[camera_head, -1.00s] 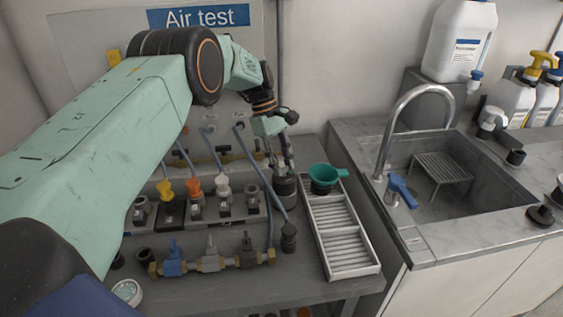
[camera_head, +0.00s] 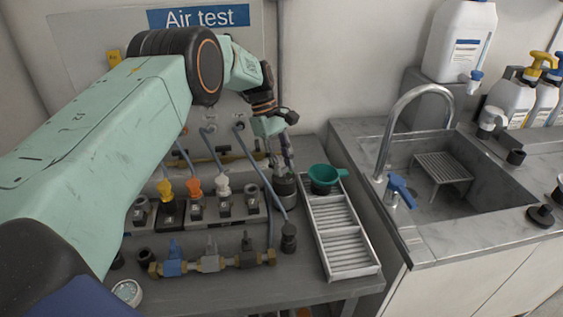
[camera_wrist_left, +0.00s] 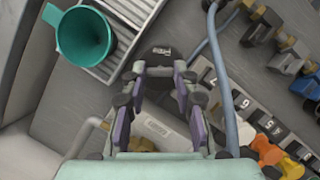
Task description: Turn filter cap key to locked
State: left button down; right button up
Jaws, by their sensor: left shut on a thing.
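My left gripper (camera_head: 286,163) reaches down from above onto a dark round filter (camera_head: 285,190) at the left edge of the slatted rack. The left wrist view shows its fingers (camera_wrist_left: 165,82) closed in around the black cap (camera_wrist_left: 160,54), which carries a small pale label. The key on the cap is hidden between the fingers, so I cannot read whether it points to locked. The gripper is shut on it. My right gripper is in neither view.
A metal slatted rack (camera_head: 345,240) with a green funnel (camera_head: 325,174) stands close right of the filter. A blue hose (camera_head: 262,182) runs close on the left, by coloured valves (camera_head: 194,187). A sink (camera_head: 430,175) lies further right.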

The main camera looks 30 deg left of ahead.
pick_arm(q)
jog(key=c, duration=1)
grip_release()
jog(key=v, duration=1.2)
